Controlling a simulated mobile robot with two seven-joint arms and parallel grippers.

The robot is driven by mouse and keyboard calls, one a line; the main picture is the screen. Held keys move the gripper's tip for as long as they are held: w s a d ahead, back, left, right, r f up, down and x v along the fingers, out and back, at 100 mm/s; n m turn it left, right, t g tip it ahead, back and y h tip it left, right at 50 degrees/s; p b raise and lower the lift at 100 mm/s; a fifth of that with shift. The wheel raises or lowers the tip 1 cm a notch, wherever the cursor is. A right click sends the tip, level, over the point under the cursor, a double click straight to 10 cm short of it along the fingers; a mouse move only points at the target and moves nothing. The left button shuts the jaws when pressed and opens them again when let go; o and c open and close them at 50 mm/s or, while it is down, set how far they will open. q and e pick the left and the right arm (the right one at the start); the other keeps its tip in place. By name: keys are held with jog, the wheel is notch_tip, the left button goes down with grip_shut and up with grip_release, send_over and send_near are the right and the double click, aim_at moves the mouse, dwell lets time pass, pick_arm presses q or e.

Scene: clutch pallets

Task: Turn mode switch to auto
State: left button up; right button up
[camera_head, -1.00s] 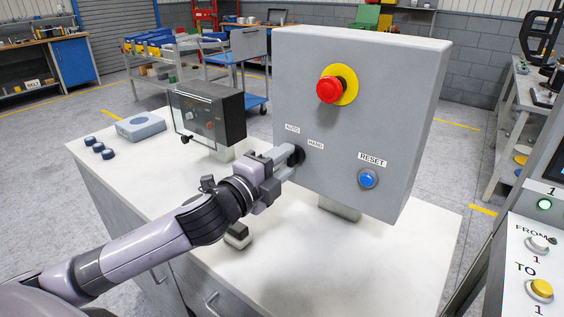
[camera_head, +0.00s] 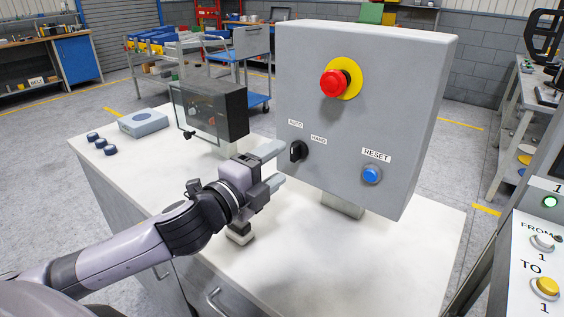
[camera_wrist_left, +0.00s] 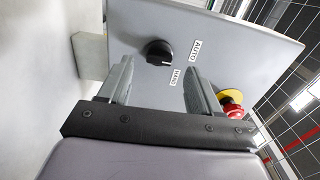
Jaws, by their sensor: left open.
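The mode switch is a black knob (camera_head: 298,151) on the front of a grey control box (camera_head: 390,125). It also shows in the left wrist view (camera_wrist_left: 158,51). The AUTO label (camera_head: 295,124) is above it and the HAND label (camera_head: 318,139) is to its upper right. Its grip looks roughly upright in the head view; the exact pointer direction is hard to tell. My left gripper (camera_head: 280,163) is open and empty, just left of the knob and apart from it. In the wrist view the knob lies beyond the gap between its fingers (camera_wrist_left: 158,68). My right gripper is not visible.
A red emergency button (camera_head: 334,83) on a yellow ring sits above the knob. A blue reset button (camera_head: 371,175) is to its lower right. A smaller dark-framed box (camera_head: 208,112) stands behind my left gripper.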

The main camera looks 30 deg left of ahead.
pick_arm(q)
jog(key=shift+s+a+b, duration=0.2)
jog(key=shift+s+b, duration=0.15)
jog(key=shift+s, duration=1.4)
